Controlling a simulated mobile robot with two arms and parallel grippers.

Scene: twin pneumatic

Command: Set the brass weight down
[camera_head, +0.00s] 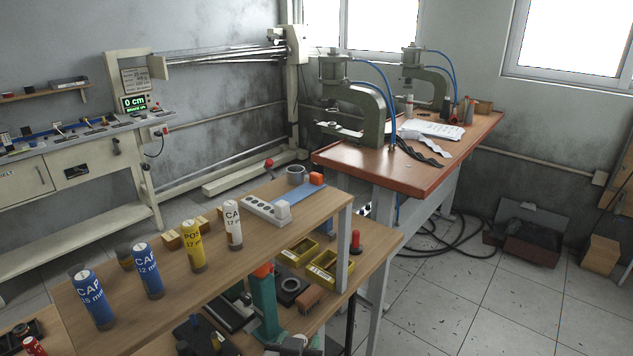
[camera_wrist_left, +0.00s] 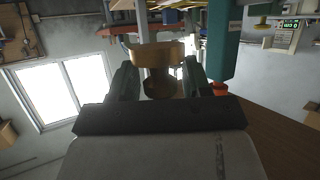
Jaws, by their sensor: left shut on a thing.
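The wrist view is upside down. In it my left gripper (camera_wrist_left: 157,78) is shut on the brass weight (camera_wrist_left: 157,51), which sits between its two dark fingers. The weight has a wide gold-coloured disc and a narrower, darker round part. The disc is at the top of the picture, so it is the lower end. What lies directly under the weight is not clear. I cannot pick out the weight in the head view, and my left gripper cannot be made out surely there. My right gripper is in neither view.
A teal post (camera_wrist_left: 223,45) stands close beside the gripper; the head view shows a teal post (camera_head: 264,308) with an orange top. Several labelled cylinders, including a yellow one (camera_head: 193,247), stand on the upper wooden shelf (camera_head: 120,325). Yellow bins (camera_head: 325,271) lie below.

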